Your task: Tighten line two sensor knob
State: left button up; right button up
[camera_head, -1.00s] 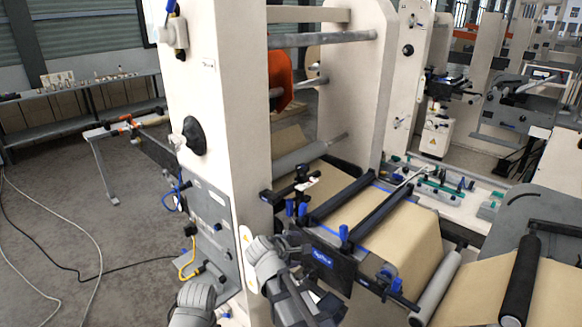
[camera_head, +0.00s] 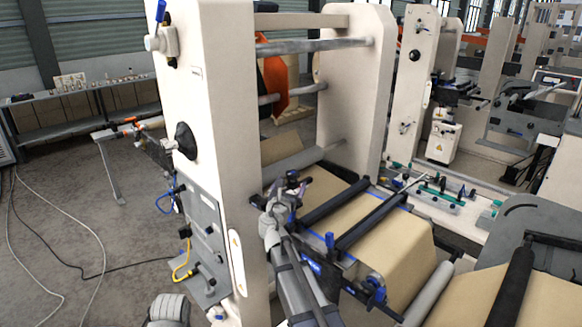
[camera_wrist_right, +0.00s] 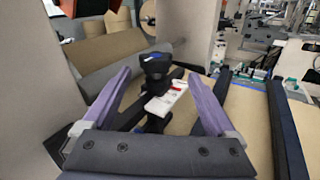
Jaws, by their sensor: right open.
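The sensor knob (camera_wrist_right: 157,66) is black and ridged. In the right wrist view it stands upright above a white sensor piece (camera_wrist_right: 166,102) with a red mark, beside the brown kraft web (camera_wrist_right: 246,110). My right gripper (camera_wrist_right: 160,74) is open. Its two purple fingers reach forward on either side of the knob, with a gap on both sides. In the head view my right gripper (camera_head: 291,188) is at the left end of the black cross bars, by the machine's near side frame, and largely covers the sensor. My left gripper is not in view.
The tall cream side frame (camera_head: 215,130) stands close left of my right arm. Black cross bars (camera_head: 372,222) and a blue clamp handle (camera_head: 329,240) lie just to the right. Cables (camera_head: 100,250) lie on the open floor at left.

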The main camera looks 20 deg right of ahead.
aim_at(294, 170)
jog(key=shift+w+d+r+n+t, duration=0.15)
jog(key=shift+w+d+n+t, duration=0.1)
jog(key=shift+w+n, duration=0.2)
jog(key=shift+w+d+r+n+t, duration=0.15)
jog(key=shift+w+d+n, duration=0.05)
jog(key=shift+w+n, duration=0.2)
jog(key=shift+w+r, duration=0.15)
jog(key=x, duration=0.7)
jog(key=shift+w, duration=0.15)
jog(key=c, duration=1.4)
